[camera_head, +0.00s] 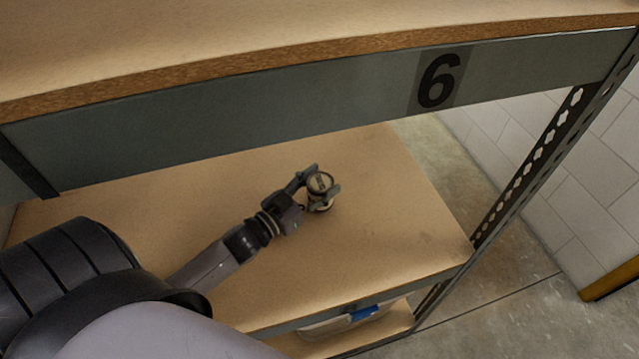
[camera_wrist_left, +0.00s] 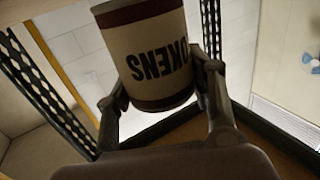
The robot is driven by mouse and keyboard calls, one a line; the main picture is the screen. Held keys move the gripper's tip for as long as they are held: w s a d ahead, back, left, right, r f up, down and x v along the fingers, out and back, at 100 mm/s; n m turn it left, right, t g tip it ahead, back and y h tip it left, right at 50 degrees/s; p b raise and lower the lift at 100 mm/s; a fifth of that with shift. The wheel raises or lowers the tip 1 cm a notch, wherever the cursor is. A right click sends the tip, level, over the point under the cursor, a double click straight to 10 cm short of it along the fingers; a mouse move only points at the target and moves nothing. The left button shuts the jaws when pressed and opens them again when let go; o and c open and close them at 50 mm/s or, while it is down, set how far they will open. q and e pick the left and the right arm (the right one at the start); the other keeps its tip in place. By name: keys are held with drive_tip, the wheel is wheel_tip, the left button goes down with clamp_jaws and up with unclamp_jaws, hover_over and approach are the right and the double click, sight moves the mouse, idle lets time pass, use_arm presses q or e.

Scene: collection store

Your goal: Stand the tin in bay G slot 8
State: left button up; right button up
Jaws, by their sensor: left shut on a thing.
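A small cream tin (camera_head: 320,183) with dark bands is between the fingers of my left gripper (camera_head: 319,190), over the right part of the lower wooden shelf board (camera_head: 400,215). In the left wrist view the tin (camera_wrist_left: 150,50) is large, and its label shows letters reading "OKENS", upside down. My left gripper (camera_wrist_left: 163,95) is shut on it, with one finger on each side. I cannot tell whether the tin touches the board. My right gripper is in neither view.
The upper shelf has a grey front beam (camera_head: 300,105) marked 6 and hangs over the lower board. A perforated upright (camera_head: 540,155) stands at the right. The lower board is otherwise bare. A clear container with a blue part (camera_head: 363,313) sits on a level below.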

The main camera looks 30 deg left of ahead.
use_arm(q)
drive_tip(key=shift+s+f, duration=0.15)
drive_tip(key=shift+f, duration=0.3)
drive_tip(key=o, duration=1.1)
drive_tip(key=shift+f, duration=0.15)
drive_tip(key=o, duration=0.5)
drive_tip(key=shift+s+d+f, duration=0.1)
drive_tip(key=shift+d+f, duration=0.05)
drive_tip(key=shift+f, duration=0.05)
drive_tip(key=shift+r+p, duration=0.35)
drive_tip(key=shift+r, duration=0.35)
drive_tip(key=v, duration=1)
drive_tip(key=shift+s+a+r+b, duration=0.1)
drive_tip(key=shift+a+r+b, duration=0.05)
drive_tip(key=shift+a+b, duration=0.15)
drive_tip(key=shift+s+a+r, duration=0.1)
drive_tip(key=shift+s+r, duration=0.05)
drive_tip(key=shift+s, duration=0.45)
